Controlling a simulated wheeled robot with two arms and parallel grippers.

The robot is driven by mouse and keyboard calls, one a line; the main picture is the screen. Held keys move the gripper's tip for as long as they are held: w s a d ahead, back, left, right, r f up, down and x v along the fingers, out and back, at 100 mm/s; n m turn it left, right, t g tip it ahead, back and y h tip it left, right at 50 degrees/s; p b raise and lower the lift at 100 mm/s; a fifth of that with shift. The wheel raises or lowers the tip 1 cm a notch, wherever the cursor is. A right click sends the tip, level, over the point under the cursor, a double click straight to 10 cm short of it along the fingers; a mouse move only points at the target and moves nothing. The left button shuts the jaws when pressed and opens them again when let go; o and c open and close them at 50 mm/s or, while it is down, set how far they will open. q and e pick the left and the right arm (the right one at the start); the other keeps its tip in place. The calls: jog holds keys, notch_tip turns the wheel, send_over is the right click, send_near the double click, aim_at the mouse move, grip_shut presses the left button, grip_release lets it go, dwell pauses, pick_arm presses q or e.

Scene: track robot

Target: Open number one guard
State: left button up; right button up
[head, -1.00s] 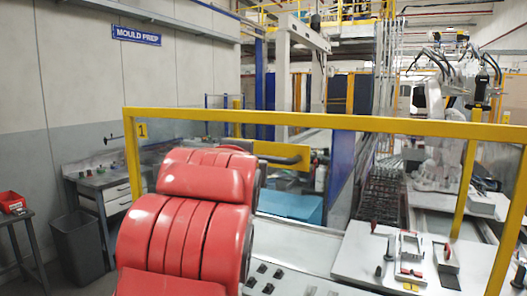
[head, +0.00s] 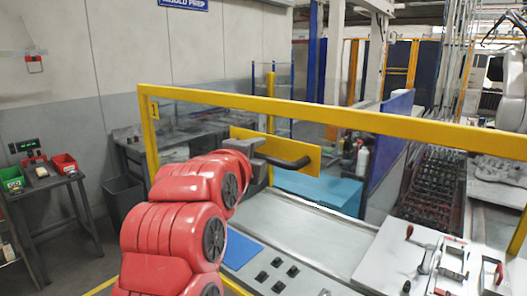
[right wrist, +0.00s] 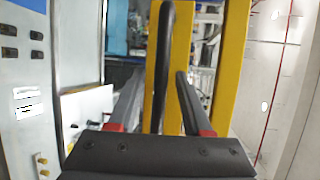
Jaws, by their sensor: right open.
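The number one guard (head: 330,114) is a yellow frame with a clear panel, and its small "1" plate (head: 153,109) is at the upper left corner. A yellow plate (head: 300,153) with a dark bar handle (head: 291,163) shows behind the top rail. My red right arm reaches up to it; the right gripper (head: 262,163) is at the handle's left end, partly hidden by the arm. In the right wrist view the open fingers (right wrist: 157,100) point ahead, with the dark handle upright between them. I cannot tell whether they touch it. My left gripper is not in view.
A white fixture plate with red-handled clamps (head: 440,262) is at the lower right.

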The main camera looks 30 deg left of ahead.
jog(key=shift+s, duration=0.1)
jog(key=shift+c, duration=0.3)
grip_shut()
dwell(0.9)
